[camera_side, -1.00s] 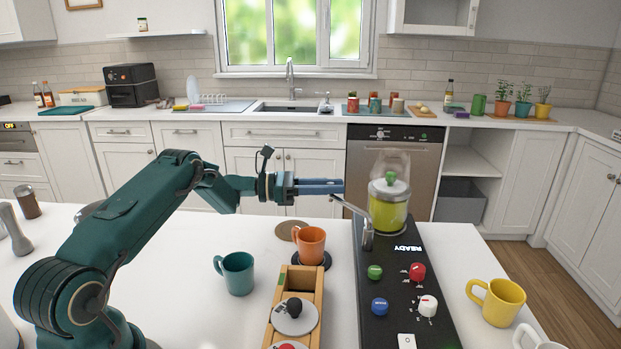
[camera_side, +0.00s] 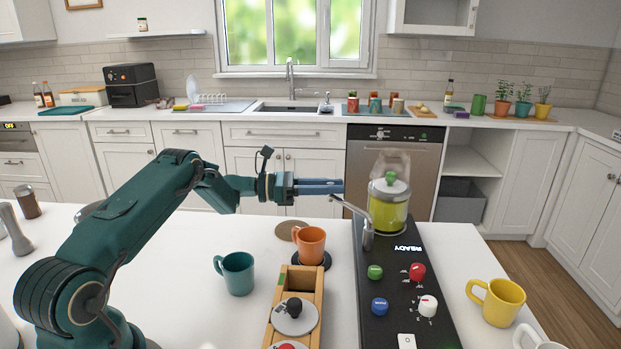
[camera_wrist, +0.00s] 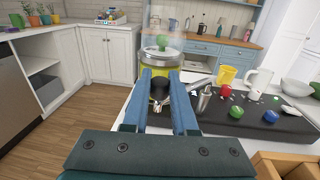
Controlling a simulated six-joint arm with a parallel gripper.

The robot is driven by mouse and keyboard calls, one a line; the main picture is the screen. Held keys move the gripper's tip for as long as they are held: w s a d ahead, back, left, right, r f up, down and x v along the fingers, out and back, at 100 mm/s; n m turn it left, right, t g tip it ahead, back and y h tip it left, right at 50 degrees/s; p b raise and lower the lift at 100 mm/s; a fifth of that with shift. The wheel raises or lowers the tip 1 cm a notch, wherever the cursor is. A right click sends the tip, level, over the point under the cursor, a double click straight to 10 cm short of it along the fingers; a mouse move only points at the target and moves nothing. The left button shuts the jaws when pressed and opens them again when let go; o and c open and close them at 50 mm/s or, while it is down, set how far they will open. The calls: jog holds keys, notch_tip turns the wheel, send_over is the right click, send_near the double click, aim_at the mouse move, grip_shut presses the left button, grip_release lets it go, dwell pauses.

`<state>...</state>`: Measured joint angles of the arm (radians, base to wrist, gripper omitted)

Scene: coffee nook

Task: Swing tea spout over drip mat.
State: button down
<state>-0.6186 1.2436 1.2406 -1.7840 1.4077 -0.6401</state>
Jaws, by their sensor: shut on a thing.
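The tea spout (camera_side: 367,233) is a thin metal tube on a short post at the left edge of a black panel (camera_side: 445,330). Its arm slants up and left from the post, with its free end beside my fingertips. My gripper (camera_side: 341,186) is level and shut. In the wrist view, a dark round knob (camera_wrist: 162,88) sits between my blue fingers (camera_wrist: 161,98), and the metal spout post (camera_wrist: 205,101) stands to its right. A dark round mat (camera_side: 327,262) lies under an orange mug (camera_side: 311,244). A bare brown disc (camera_side: 289,231) lies behind it; I cannot tell which is the drip mat.
A clear jar of green liquid (camera_side: 388,212) stands behind the spout. The panel carries several coloured knobs. A teal mug (camera_side: 236,273) and a wooden rack (camera_side: 318,285) stand to the left of the panel, and a yellow mug (camera_side: 502,303) stands to the right.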

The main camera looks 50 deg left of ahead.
jog(key=shift+s, duration=0.15)
jog(key=shift+s+d+n+t+y, duration=0.25)
jog(key=shift+s+n+t+y, duration=0.4)
jog(key=shift+s+n+y, duration=0.6)
jog(key=shift+s+d+n+t+y, duration=0.3)
jog(key=shift+s+n+t+y, duration=0.45)
jog(key=shift+y, duration=0.95)
jog(key=shift+s+d+n+t+y, duration=0.25)
jog(key=shift+s+n+t+y, duration=0.25)
jog(key=shift+s+n+y, duration=0.75)
jog(key=shift+w, duration=0.4)
jog(key=c, duration=0.7)
grip_release()
jog(key=shift+s+a, duration=0.2)
jog(key=shift+s, duration=1.1)
jog(key=shift+s+a, duration=0.15)
jog(key=shift+s, duration=1.1)
